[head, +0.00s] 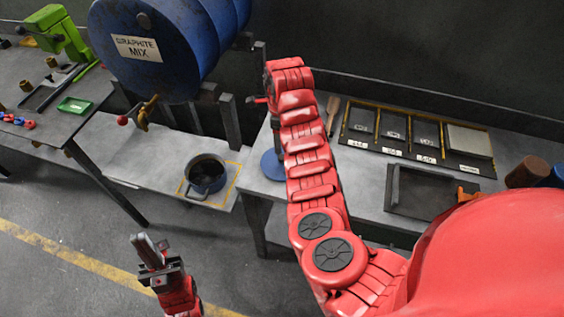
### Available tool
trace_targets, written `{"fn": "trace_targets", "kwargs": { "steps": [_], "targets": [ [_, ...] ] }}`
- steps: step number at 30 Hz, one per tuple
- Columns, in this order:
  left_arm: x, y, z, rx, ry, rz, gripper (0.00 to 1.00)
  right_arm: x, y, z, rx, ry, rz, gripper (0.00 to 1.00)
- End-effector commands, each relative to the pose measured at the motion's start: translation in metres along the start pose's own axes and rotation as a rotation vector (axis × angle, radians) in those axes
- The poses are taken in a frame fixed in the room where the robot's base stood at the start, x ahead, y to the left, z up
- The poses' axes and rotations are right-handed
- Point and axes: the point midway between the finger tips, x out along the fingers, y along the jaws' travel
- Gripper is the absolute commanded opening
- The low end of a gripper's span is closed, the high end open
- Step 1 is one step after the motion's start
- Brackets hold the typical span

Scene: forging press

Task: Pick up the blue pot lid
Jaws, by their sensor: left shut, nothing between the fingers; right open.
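The blue pot lid (270,166) lies at the left end of the grey workbench, its right part hidden behind my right arm. My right arm reaches over the bench, and its gripper (276,138) points down just above the lid. The gripper is open but mostly hidden by the arm, and I cannot tell whether the fingers touch the lid or its knob. A dark blue pot (206,175) stands on the lower bench to the left. My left gripper (146,245) is shut and empty, low over the floor at the front.
A large blue graphite drum (165,50) with a tap hangs over the lower bench. A rack of labelled trays (418,134) and a dark flat pan (425,193) lie on the bench to the right. A table (52,115) with a green tool stands at the left.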

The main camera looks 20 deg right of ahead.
Motion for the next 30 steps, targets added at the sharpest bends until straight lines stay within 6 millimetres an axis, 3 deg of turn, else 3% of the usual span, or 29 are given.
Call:
{"fn": "trace_targets", "kwargs": {
  "steps": [3, 10, 14, 21, 30],
  "targets": [
    [-0.008, 0.000, 0.001, 0.000, 0.000, 0.000, 0.00, 0.021, 0.000, -0.001, 0.001, -0.003, 0.001, 0.71],
    [-0.013, 0.001, 0.002, 0.000, 0.000, 0.000, 0.00, 0.035, 0.000, 0.001, -0.001, -0.004, -0.001, 0.71],
    [-0.006, 0.000, 0.001, 0.000, 0.000, 0.000, 0.00, 0.038, -0.002, 0.000, 0.001, -0.003, 0.000, 0.71],
    [0.013, -0.001, -0.002, 0.000, 0.000, 0.000, 0.00, 0.063, -0.007, -0.002, 0.002, 0.000, 0.004, 0.71],
    [0.017, -0.001, -0.003, 0.000, 0.000, 0.000, 0.00, 0.086, -0.007, -0.001, -0.001, -0.001, 0.000, 0.71]
  ]
}}
